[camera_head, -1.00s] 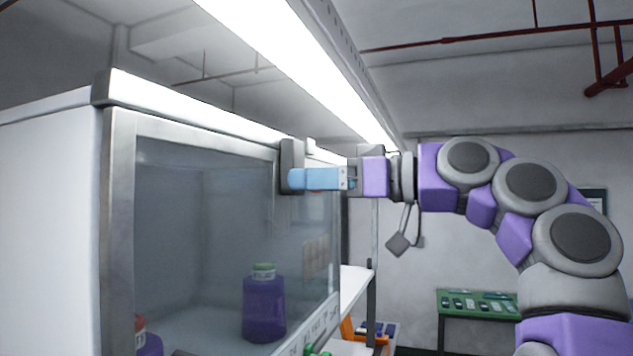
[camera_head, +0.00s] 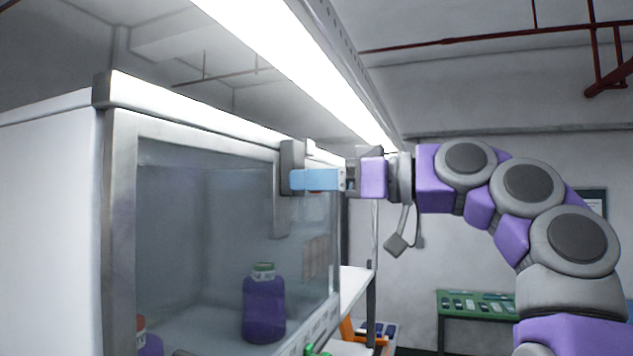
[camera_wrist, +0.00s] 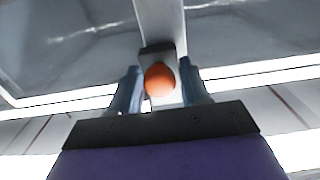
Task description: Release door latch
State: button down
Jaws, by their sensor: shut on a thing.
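The glass-fronted cabinet door (camera_head: 205,230) has a metal frame, with a dark grey latch block (camera_head: 291,154) at its upper right. My gripper (camera_head: 300,180) reaches in from the right, its blue fingers against this block. In the wrist view an orange round knob (camera_wrist: 160,80) sits between my two fingers, at the end of a grey bar (camera_wrist: 160,20). The fingers are shut on the knob. In the head view the fingers hide nearly all of the knob. A grey strip (camera_head: 280,215) shows just below the fingers on the door.
A purple bottle (camera_head: 264,308) with a green cap stands behind the glass, and another bottle (camera_head: 148,342) shows at lower left. A bright lamp bar (camera_head: 290,65) runs above the cabinet. A green table (camera_head: 475,303) stands at the back right. The space around my arm is clear.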

aim_at(284, 209)
jog(key=shift+a+f+b, duration=0.1)
jog(key=shift+f+b, duration=1.9)
jog(key=shift+f, duration=0.05)
jog(key=c, duration=0.8)
grip_release()
jog(key=shift+w, duration=0.1)
jog(key=shift+d+r, duration=0.1)
jog(key=shift+d, duration=0.1)
jog(key=p+v, duration=0.3)
jog(key=v, duration=1.4)
jog(key=shift+w+d, duration=0.1)
jog(key=shift+d, duration=0.15)
